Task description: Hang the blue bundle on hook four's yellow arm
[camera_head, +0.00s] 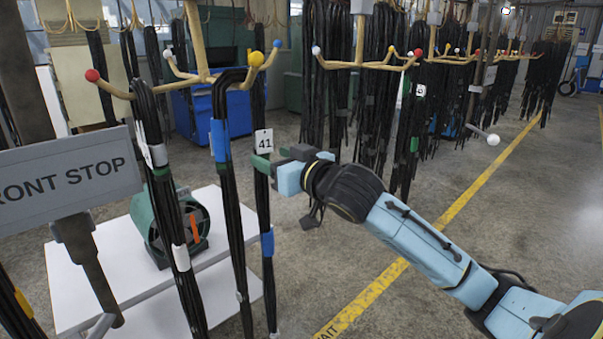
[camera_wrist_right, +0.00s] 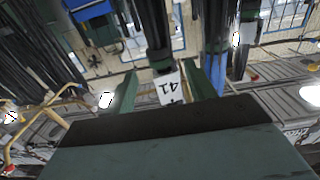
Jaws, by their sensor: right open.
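The nearest hook stand (camera_head: 196,40) has arms with red, yellow, blue and white tips. A black bundle with a blue band (camera_head: 219,140) hangs over the arm with the yellow tip (camera_head: 256,58). Behind it, a bundle with a white tag "41" (camera_head: 264,141) and a lower blue band hangs near the blue tip (camera_head: 277,43). My right gripper (camera_head: 272,160) is open at this tagged bundle, just below the tag. In the right wrist view, the tagged bundle (camera_wrist_right: 153,25) shows between the green fingers (camera_wrist_right: 165,80); contact is unclear. My left gripper is not in view.
A black bundle with white bands (camera_head: 172,200) hangs near the red tip. A "FRONT STOP" sign (camera_head: 68,178) stands at the left. A green machine (camera_head: 160,228) sits on a white platform (camera_head: 120,285). More hung hoses (camera_head: 335,80) stand behind. The floor at the right is open.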

